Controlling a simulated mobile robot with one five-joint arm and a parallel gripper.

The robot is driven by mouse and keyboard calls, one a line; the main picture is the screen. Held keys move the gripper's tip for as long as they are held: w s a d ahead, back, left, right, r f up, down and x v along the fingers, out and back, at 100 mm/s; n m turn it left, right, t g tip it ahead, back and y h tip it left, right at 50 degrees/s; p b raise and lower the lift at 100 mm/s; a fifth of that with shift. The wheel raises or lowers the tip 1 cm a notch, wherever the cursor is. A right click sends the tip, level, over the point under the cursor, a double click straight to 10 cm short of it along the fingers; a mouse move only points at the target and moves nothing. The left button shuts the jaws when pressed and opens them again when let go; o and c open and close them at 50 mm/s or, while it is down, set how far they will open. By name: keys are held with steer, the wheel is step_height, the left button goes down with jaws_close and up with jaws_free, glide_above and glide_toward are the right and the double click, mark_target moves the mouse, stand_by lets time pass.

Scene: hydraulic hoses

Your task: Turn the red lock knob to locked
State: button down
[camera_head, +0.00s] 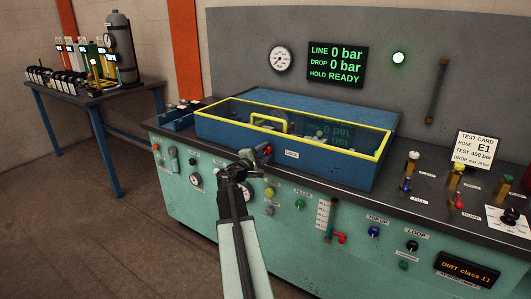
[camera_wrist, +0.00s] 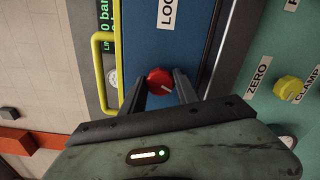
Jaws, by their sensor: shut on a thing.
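The red lock knob (camera_wrist: 160,79) sits on the blue front wall of the test box, between my two fingers. A pale pointer line shows on its face, slanting toward the lower right in the wrist view. My gripper (camera_wrist: 161,88) is shut on the knob, one finger on each side. In the head view my gripper (camera_head: 260,154) reaches the box front, and a bit of the red knob (camera_head: 268,149) shows past it. A white LOCK label (camera_head: 292,154) is beside the knob; part of it shows in the wrist view (camera_wrist: 168,14).
The box's yellow-framed lid (camera_head: 375,156) is down, with a yellow handle (camera_head: 270,119). Knobs, including a yellow one (camera_wrist: 289,89), line the bench front below. A side table (camera_head: 85,98) stands left.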

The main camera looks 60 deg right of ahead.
steer(key=m, duration=0.6)
steer(key=shift+m, duration=0.3)
steer(key=m, duration=0.6)
steer(key=shift+f, duration=0.1)
steer(key=shift+m, duration=0.3)
steer(key=c, duration=0.9)
jaws_free()
steer(key=shift+a, duration=0.1)
steer(key=a, duration=0.7)
steer(key=shift+a, duration=0.3)
